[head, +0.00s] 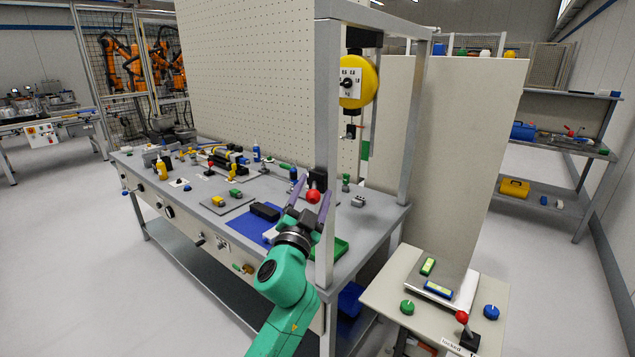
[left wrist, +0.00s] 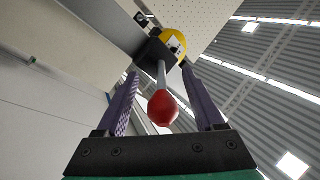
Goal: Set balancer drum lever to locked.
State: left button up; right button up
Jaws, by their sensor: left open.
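A lever with a red ball knob (head: 313,196) and a black base block (head: 318,179) sits by the front post of the bench frame. The yellow balancer drum (head: 358,82) hangs from the frame's top beam. My left gripper (head: 317,184) is open, with its purple fingers on either side of this lever. In the left wrist view the red knob (left wrist: 163,108) and its grey rod lie between the two fingers, with visible gaps to both. The rod runs to the black block (left wrist: 157,52), with the yellow drum (left wrist: 173,42) beyond. My right gripper is not in view.
A second red-knobbed lever (head: 462,317) stands on the side table (head: 385,296), near a "locked" label, green and blue knobs. The frame post (head: 328,150) stands close to my left gripper. A blue mat (head: 250,226) and green tray (head: 341,248) lie on the bench.

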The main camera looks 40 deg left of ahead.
pick_arm(q)
jog(key=shift+s+d+r, duration=0.2)
jog(key=shift+s+d, duration=0.2)
jog(key=shift+s, duration=0.05)
grip_shut()
jog(key=shift+r, duration=0.15)
dwell(0.8)
